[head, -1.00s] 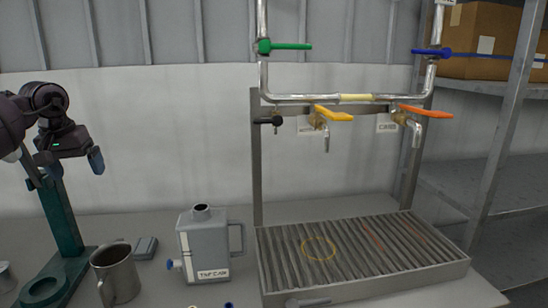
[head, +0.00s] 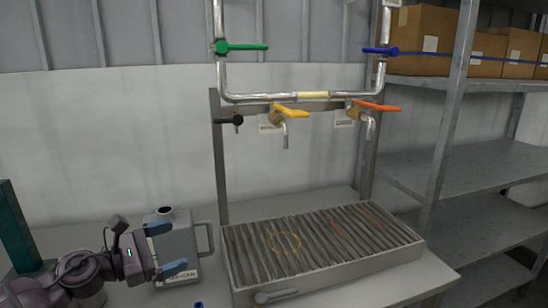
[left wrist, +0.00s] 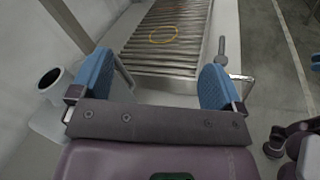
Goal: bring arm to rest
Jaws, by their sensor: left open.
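My left gripper (head: 168,249) is in front of the grey can (head: 185,238) in the head view, its blue-tipped fingers apart and nothing between them. The gripper covers part of the can and its label; whether it touches the can I cannot tell. In the left wrist view the open fingers (left wrist: 157,75) point toward the slatted drain tray (left wrist: 168,67), with the can's round mouth (left wrist: 50,78) at the left.
The slatted tray (head: 232,272) stands right of the can, under pipes with a green valve handle (head: 245,47), a blue one (head: 380,51), a yellow one (head: 291,111) and an orange one (head: 377,106). Shelves with boxes (head: 424,38) stand at the right. A teal stand (head: 17,235) is at the left.

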